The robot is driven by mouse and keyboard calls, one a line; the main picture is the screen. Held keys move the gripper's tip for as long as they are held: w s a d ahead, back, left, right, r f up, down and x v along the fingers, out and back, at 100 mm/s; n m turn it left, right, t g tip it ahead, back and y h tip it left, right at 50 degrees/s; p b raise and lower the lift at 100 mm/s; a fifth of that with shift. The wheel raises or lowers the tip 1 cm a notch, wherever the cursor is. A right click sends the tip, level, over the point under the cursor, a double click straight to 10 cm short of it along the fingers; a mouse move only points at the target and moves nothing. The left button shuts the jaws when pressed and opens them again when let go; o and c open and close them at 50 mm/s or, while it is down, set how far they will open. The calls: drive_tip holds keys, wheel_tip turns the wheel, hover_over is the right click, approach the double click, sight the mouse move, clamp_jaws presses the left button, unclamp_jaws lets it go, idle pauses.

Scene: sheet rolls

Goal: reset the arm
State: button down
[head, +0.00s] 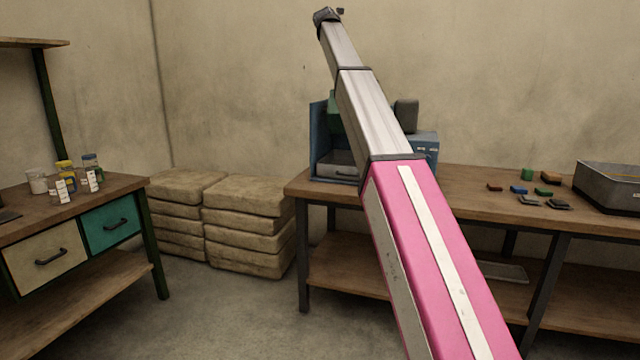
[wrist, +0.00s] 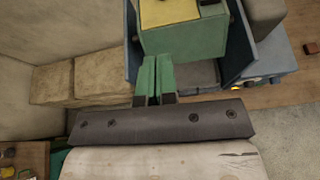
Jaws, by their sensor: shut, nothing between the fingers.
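My arm (head: 430,260), pink and white nearest the camera and pale metal farther out, reaches up across the middle of the head view. My gripper (wrist: 156,62) shows in the wrist view as two green fingers side by side, shut and empty. I cannot make out the fingers in the head view. Beyond the fingertips in the wrist view is a green block (wrist: 185,40) with a yellow top, within a blue frame. Whether the fingers touch it cannot be told. In the head view this blue machine (head: 320,140) stands on the workbench, partly hidden by my arm.
The workbench (head: 465,185) holds small coloured blocks (head: 518,189) and a grey metal bin (head: 610,187) at right. A drawer table (head: 110,190) with several jars (head: 65,176) stands at left. Stacked tan sacks (head: 250,195) lie between them. The floor (head: 230,315) in front is clear.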

drive_tip(key=s+d+f+m+g+y, duration=0.1)
drive_tip(key=s+d+f+m+g, duration=0.3)
drive_tip(key=f, duration=1.3)
drive_tip(key=s+d+f+m, duration=0.1)
drive_tip(key=s+f+m, duration=0.45)
drive_tip(key=f, duration=1.25)
drive_tip(key=s+d+f+m+g+y, duration=0.1)
drive_tip(key=s+d+f+m+g, duration=0.3)
drive_tip(key=f, duration=1.3)
drive_tip(key=s+d+f+m+g, duration=0.15)
drive_tip(key=s+f+m, duration=0.75)
drive_tip(key=s+f, duration=1)
drive_tip(key=s+d+f+m+g+y, duration=0.1)
drive_tip(key=s+f+m, duration=0.3)
drive_tip(key=s, duration=0.7)
drive_tip(key=s+d+f+m+g+y, duration=0.1)
drive_tip(key=s+f+m+g, duration=0.1)
drive_tip(key=s+f+m, duration=0.3)
drive_tip(key=s+f, duration=0.4)
drive_tip(key=s, duration=0.2)
drive_tip(key=shift+f, duration=0.15)
